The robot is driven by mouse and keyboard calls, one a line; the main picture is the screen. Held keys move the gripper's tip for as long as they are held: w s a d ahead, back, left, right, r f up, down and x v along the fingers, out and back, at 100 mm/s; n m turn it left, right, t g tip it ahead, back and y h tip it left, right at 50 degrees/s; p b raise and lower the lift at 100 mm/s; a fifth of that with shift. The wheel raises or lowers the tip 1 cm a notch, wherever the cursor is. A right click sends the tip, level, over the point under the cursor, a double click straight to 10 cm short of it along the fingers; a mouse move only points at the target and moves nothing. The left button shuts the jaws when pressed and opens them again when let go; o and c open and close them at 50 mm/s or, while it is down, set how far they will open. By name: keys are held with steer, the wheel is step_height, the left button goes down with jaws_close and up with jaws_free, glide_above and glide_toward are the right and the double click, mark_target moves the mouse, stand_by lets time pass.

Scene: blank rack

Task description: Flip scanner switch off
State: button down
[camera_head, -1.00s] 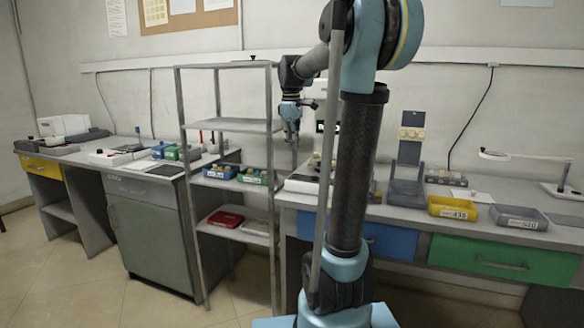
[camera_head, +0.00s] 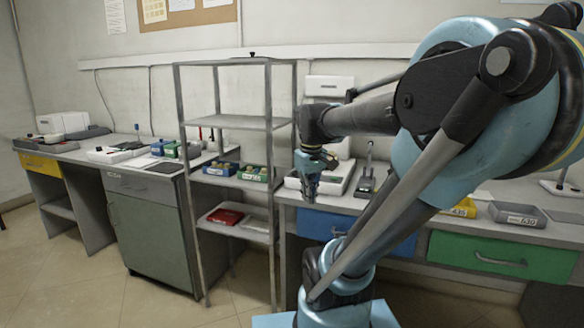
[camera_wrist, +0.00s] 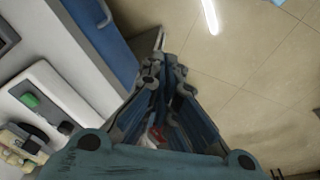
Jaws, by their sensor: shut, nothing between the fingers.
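My gripper (camera_head: 312,196) hangs pointing down in front of the right bench's front edge, near the white device on it. In the wrist view its fingers (camera_wrist: 163,68) are shut and empty, over the floor beside the bench edge. The white device (camera_head: 340,186) sits on the bench, partly hidden by my gripper and arm. In the wrist view a pale device (camera_wrist: 75,92) at the left carries a green button (camera_wrist: 30,100) and a black knob (camera_wrist: 38,133). I cannot tell which part is the scanner switch, or its position. My gripper looks apart from the device.
A metal shelf rack (camera_head: 228,123) stands just left of my gripper, with blue and green bins on it. A black upright item (camera_head: 367,182) stands right of the white device. My arm hides much of the right bench. A blue drawer (camera_head: 322,226) is below.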

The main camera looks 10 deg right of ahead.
steer(key=s+f+m, duration=0.2)
steer(key=s+f, duration=0.3)
step_height(320, 180, up, 20)
steer(key=f+n, duration=0.1)
steer(key=n, duration=0.9)
glide_above(295, 173)
steer(key=a, duration=0.2)
steer(key=shift+s+r+h, duration=0.15)
steer(key=shift+r+h, duration=0.1)
steer(key=shift+h, duration=0.05)
steer(key=f, duration=0.4)
steer(key=w+f, duration=0.1)
steer(key=f, duration=0.4)
steer(key=w+d+f, duration=0.1)
steer(key=f, duration=0.4)
steer(key=shift+d, duration=0.1)
steer(key=shift+s, duration=0.1)
